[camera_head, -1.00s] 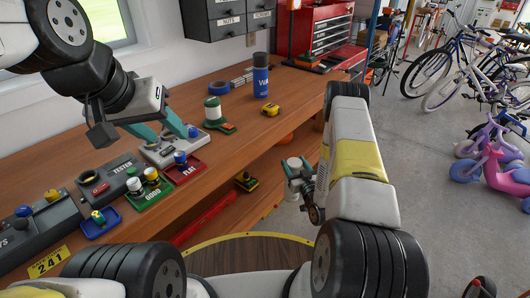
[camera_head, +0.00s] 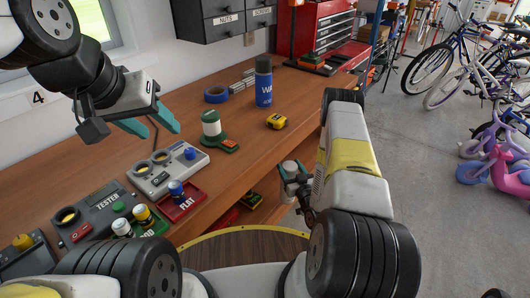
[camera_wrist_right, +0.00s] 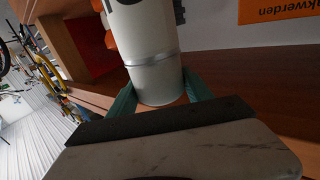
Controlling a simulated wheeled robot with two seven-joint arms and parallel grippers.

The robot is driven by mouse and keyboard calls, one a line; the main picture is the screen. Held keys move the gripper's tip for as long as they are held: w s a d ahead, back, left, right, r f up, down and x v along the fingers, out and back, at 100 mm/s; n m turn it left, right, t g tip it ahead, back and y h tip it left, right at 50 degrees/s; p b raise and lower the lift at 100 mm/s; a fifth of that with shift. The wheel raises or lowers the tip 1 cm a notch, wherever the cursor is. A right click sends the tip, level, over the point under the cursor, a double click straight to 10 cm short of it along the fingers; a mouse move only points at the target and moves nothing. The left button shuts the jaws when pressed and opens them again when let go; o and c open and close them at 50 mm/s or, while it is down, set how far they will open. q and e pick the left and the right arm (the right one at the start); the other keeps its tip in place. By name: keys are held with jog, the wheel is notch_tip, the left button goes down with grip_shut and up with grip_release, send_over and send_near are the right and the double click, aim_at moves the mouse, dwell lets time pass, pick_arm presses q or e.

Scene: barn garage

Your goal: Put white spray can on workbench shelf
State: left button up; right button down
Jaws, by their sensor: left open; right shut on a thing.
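The white spray can (camera_wrist_right: 155,60) is between the fingers of my right gripper (camera_wrist_right: 160,95), which is shut on it; its upper end is cut off in the right wrist view. In the head view, the right gripper (camera_head: 296,178) is low beside the front of the workbench (camera_head: 240,160), with the pale top of the can (camera_head: 291,168) showing. The lower workbench shelf (camera_head: 262,186) is partly visible under the bench top, left of that gripper. My left gripper (camera_head: 150,122) is open and empty above the left part of the bench top.
A blue can (camera_head: 263,88), yellow tape measure (camera_head: 277,122), blue tape roll (camera_head: 216,94) and green-white device (camera_head: 212,132) stand on the bench. A tester (camera_head: 110,215) and small trays are nearer. A yellow-black item (camera_head: 250,200) lies below. Bicycles (camera_head: 450,65) stand right; floor between is clear.

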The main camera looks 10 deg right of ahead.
jog(key=w+a+f, duration=0.1)
jog(key=w, duration=0.8)
jog(key=w+a+f, duration=0.2)
jog(key=w, duration=0.6)
jog(key=shift+w+a+f, duration=0.15)
jog(key=shift+w+a, duration=0.05)
jog(key=shift+w, duration=0.2)
jog(key=shift+c, duration=2.2)
grip_release()
jog(key=shift+f, duration=0.2)
jog(key=s, duration=0.4)
jog(key=s+d, duration=0.1)
jog(key=s, duration=0.3)
jog(key=s+d, duration=0.1)
jog(key=s, duration=0.3)
jog(key=shift+d+r, duration=0.1)
